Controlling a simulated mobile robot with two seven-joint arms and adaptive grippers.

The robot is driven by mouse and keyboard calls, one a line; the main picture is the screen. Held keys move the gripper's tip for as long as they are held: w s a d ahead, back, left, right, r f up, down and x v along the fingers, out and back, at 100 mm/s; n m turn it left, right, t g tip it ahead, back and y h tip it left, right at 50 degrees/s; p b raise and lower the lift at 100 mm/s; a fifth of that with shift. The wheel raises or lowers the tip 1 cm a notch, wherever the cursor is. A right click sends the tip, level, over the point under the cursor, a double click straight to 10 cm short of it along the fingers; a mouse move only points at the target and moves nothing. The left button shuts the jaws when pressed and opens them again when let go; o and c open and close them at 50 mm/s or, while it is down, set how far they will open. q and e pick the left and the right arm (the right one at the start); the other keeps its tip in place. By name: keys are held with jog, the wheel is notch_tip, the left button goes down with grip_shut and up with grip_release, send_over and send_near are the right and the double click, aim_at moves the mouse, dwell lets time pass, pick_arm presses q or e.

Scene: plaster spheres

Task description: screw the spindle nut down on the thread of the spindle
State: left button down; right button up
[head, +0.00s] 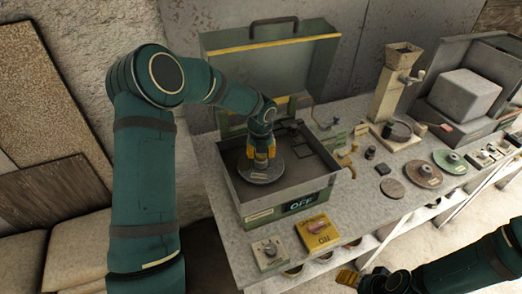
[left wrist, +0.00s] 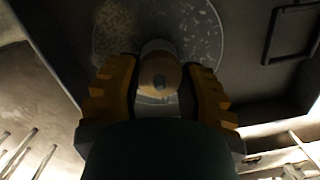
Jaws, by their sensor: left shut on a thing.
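A green box-shaped machine (head: 308,196) with its lid up stands on the table. A grey round disc (head: 274,176) lies inside it, and the disc also shows in the left wrist view (left wrist: 115,35). My left gripper (head: 261,159) points down over the middle of the disc. In the left wrist view, its yellow fingers (left wrist: 160,85) are closed around a small round piece with a pale rim, which looks like the spindle nut (left wrist: 159,72). The spindle's thread is hidden under it. My right gripper (head: 349,277) shows at the bottom edge, away from the machine; its finger gap is not clear.
The machine's front reads OFF (head: 301,203). A switch box (head: 268,253) and a yellow box (head: 318,233) are in front of it. The raised lid (head: 270,60) closes off the back.

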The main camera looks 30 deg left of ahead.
pick_arm(q)
jog(key=m, duration=0.5)
jog(key=shift+h, duration=0.3)
jog(key=m, duration=0.2)
jog(key=shift+f+m, duration=0.1)
jog(key=shift+m, duration=0.2)
jog(key=shift+s+f+m+h, duration=0.1)
jog(key=shift+m+h, duration=0.2)
jog(key=shift+m, duration=0.5)
jog(key=c, duration=0.5)
grip_release()
jog(key=shift+c, duration=1.1)
